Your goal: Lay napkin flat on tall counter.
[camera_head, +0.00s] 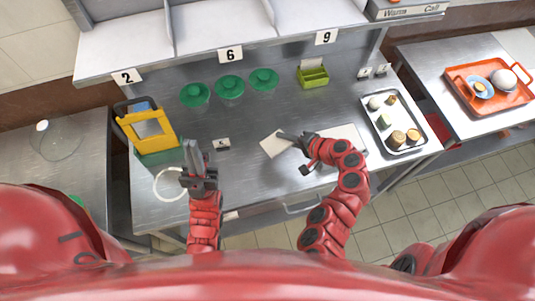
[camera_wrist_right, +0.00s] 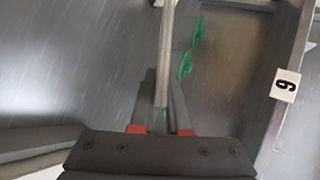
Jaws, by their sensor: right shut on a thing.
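In the right wrist view a thin pale strip (camera_wrist_right: 165,55) stands between the dark fingers, seemingly the napkin edge-on. Whether the napkin touches the counter I cannot tell. My left gripper (camera_head: 191,150) is over the counter's left part, apart from the napkin and with nothing visible in it; its finger gap is unclear.
A flat white sheet (camera_head: 347,134) lies right of my right gripper. A metal tray (camera_head: 404,143) with small items stands at the right. Green-lidded containers (camera_head: 229,84), a green box (camera_head: 312,76) and a yellow-framed caddy (camera_head: 145,128) stand around. A white ring (camera_head: 157,190) lies front left.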

